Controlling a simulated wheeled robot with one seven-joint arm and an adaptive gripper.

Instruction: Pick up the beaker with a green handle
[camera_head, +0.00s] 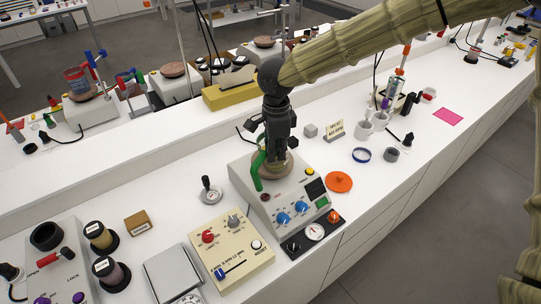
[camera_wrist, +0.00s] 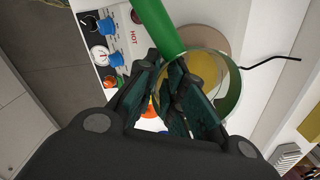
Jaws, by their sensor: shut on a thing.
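The beaker (camera_wrist: 236,92) is clear glass with a green handle (camera_wrist: 158,22) and shows yellow inside in the wrist view. In the head view the green handle (camera_head: 257,175) hangs at the left of my gripper (camera_head: 276,150), and my gripper hides most of the glass. My gripper (camera_wrist: 163,88) points down and is shut on the beaker at its rim, beside the handle. The beaker is over the round tan top of the hot plate (camera_head: 242,172). I cannot tell whether it touches that top.
A cream control box (camera_head: 232,248) stands in front of the hot plate. A raised white ledge runs behind.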

